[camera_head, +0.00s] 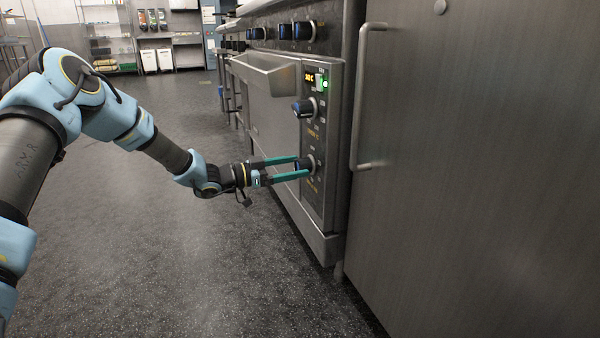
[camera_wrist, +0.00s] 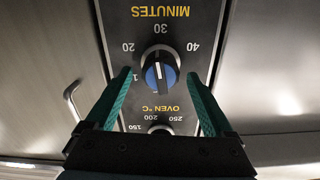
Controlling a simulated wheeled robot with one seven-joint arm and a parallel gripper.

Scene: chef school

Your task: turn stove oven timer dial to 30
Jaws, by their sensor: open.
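The timer dial (camera_head: 306,166) is the lower knob on the oven's control panel. In the wrist view the timer dial (camera_wrist: 160,74) has a blue face, a dark rim and a white pointer line. It sits below the printed 30 and MINUTES, between 20 and 40. The pointer line faces up in that picture, roughly toward the 30, perhaps slightly left. My gripper (camera_head: 302,166) is open, with its green fingers on either side of the dial. In the wrist view my gripper (camera_wrist: 158,78) shows a gap between each finger and the dial; contact is not visible.
The oven temperature dial (camera_head: 304,108) is above on the same panel, below a lit display (camera_head: 316,79). A tall steel cabinet (camera_head: 470,180) with a vertical handle (camera_head: 357,100) stands to the right. The floor (camera_head: 180,260) is clear.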

